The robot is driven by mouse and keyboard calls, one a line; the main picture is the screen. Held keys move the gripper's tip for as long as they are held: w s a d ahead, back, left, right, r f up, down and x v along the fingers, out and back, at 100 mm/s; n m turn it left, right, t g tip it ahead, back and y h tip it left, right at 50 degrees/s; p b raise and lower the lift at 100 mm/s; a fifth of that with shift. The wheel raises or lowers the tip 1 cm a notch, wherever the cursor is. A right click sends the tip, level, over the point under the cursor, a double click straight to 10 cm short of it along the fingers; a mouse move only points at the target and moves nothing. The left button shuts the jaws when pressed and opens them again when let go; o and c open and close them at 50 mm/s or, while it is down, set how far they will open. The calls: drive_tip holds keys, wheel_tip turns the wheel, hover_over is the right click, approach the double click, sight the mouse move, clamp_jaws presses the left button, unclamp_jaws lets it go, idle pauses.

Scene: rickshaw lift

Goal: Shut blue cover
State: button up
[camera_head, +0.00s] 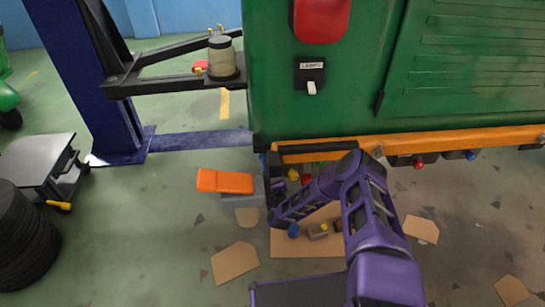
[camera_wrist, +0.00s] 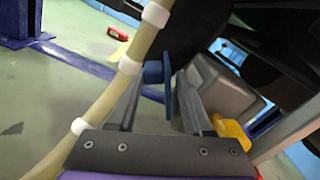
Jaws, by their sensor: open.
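In the wrist view, a blue piece (camera_wrist: 154,73) with a thin upright blue plate stands between the fingers of my gripper (camera_wrist: 158,95). It may be the blue cover; I cannot tell whether it is open or shut. The two dark fingers are apart, and I see no clear grip on it. In the head view my purple arm bends down at the near corner of the green rickshaw (camera_head: 400,60), below its orange beam (camera_head: 440,143). My gripper's tips are not clear there, and the blue piece cannot be made out for certain.
A pale hose (camera_wrist: 144,42) with white bands runs close along the left of the fingers. A grey housing (camera_wrist: 225,92) and a yellow part (camera_wrist: 231,131) are close on the right. Cardboard (camera_head: 235,262) lies on the floor. A blue lift post (camera_head: 85,70) stands left.

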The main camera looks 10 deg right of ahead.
drive_tip(key=shift+d, duration=0.2)
drive_tip(key=s+p, duration=0.4)
drive_tip(key=s, duration=1.6)
drive_tip(key=shift+a+p, duration=0.35)
drive_tip(key=shift+a, duration=0.05)
idle(0.6)
drive_tip(key=shift+f+b, duration=0.1)
drive_tip(key=shift+b, duration=0.2)
